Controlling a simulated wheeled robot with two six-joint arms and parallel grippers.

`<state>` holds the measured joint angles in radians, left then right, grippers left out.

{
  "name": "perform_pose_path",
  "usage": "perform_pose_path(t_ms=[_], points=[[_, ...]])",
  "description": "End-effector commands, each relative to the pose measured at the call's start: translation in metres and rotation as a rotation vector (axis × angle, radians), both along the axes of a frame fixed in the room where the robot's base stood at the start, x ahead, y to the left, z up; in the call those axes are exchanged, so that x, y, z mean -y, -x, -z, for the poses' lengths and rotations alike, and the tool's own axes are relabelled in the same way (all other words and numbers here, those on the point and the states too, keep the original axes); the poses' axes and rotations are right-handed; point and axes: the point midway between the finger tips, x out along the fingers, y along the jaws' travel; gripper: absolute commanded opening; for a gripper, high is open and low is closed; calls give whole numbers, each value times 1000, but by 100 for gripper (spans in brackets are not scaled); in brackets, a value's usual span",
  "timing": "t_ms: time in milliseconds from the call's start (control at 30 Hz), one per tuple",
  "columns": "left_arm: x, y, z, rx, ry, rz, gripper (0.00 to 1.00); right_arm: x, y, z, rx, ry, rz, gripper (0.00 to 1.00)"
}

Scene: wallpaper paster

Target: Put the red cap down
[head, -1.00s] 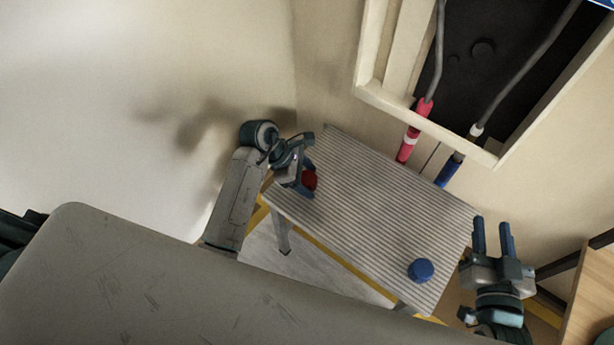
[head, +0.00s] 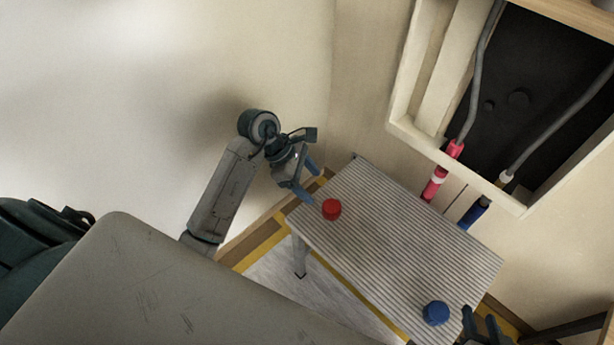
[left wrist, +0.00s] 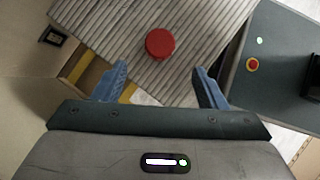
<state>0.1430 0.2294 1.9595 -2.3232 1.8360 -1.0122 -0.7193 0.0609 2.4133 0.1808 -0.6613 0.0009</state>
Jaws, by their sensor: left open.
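The red cap (head: 331,209) sits on the ribbed table (head: 390,250), near its left edge. In the left wrist view the red cap (left wrist: 160,43) lies just beyond the fingertips, between their lines and clear of both. My left gripper (head: 314,185) is open and empty beside the cap, on its left; its two blue fingers also show in the left wrist view (left wrist: 160,78). The blue cap (head: 436,313) sits near the table's front right corner.
A red connector (head: 434,184) and a blue connector (head: 473,212) hang on grey cables from a framed wall opening (head: 520,110) behind the table. The table's middle is clear. A wall stands left of my left arm.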

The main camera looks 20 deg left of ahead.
Motion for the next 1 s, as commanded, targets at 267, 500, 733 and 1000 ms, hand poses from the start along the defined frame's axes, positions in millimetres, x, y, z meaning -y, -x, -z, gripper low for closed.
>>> perform_pose_path(t_ms=[267,500,733,1000], points=[[49,13,-26,47,328,-74,66,-1,3,4,-22,-2,-2,36],[94,39,-122,-68,1140,-393,66,-1,3,3,-20,-2,-2,36],[33,46,-177,-475,1884,-861,66,0,3,3,-19,-1,-2,36],[-48,71,-101,1223,-2365,1530,66,0,3,3,-19,-1,-2,36]])
